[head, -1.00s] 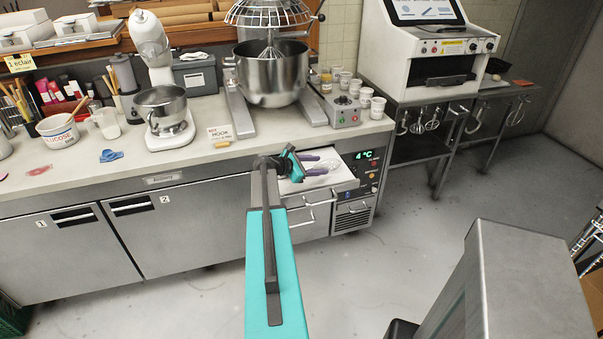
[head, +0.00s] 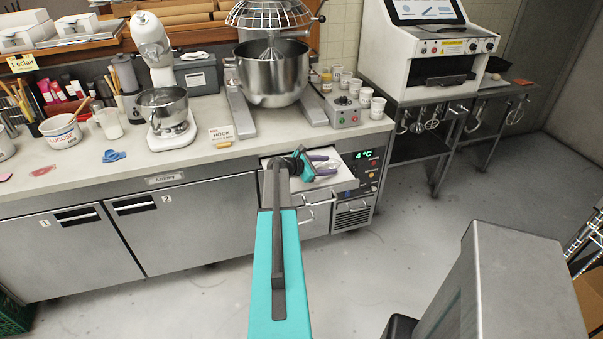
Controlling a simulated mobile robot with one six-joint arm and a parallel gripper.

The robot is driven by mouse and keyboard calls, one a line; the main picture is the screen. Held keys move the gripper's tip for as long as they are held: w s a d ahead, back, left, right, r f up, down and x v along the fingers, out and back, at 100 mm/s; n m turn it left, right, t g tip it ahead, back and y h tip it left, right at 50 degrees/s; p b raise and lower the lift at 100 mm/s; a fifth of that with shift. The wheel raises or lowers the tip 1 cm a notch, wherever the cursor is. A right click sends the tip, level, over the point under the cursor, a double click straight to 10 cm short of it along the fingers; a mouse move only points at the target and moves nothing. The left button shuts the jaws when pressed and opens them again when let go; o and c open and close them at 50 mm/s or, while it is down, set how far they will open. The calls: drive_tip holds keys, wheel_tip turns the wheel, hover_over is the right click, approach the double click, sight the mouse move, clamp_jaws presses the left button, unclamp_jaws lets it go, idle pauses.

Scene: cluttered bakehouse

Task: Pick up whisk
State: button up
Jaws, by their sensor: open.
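The top drawer (head: 345,180) of the steel counter is pulled open. In it lie purple-handled items (head: 326,171); pale wire loops beside them look like a whisk, mostly hidden by my gripper now. My gripper (head: 313,165), teal and black, is over the drawer's left part, just at these items. Its fingers are small and partly hidden by my arm, but the jaws are apart. I cannot tell whether they touch anything, and nothing is seen held.
A large mixer bowl (head: 271,75) and a small stand mixer (head: 166,115) stand on the counter (head: 80,170) above. A "HOOK" card (head: 222,135) is near the counter edge. Mixer tools (head: 432,119) hang under the right table. The floor (head: 400,230) in front is clear.

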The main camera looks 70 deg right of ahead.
drive_tip(key=c, duration=0.7)
drive_tip(key=shift+r, duration=0.2)
drive_tip(key=shift+r+b, duration=0.55)
drive_tip(key=shift+r, duration=0.3)
drive_tip(key=shift+s+a+r+b, duration=0.2)
drive_tip(key=shift+a+r+b, duration=0.2)
drive_tip(key=shift+r, duration=0.3)
drive_tip(key=s+a+b, duration=0.1)
drive_tip(key=s+a, duration=0.1)
drive_tip(key=a, duration=0.2)
drive_tip(key=s+a+r+b, duration=0.1)
drive_tip(key=s+a, duration=0.2)
drive_tip(key=a, duration=0.1)
drive_tip(key=s+a+b, duration=0.1)
drive_tip(key=s+a, duration=0.1)
drive_tip(key=a, duration=0.3)
drive_tip(key=shift+s+a+r+b, duration=0.1)
drive_tip(key=shift+s+r+b, duration=0.15)
drive_tip(key=shift+b, duration=0.15)
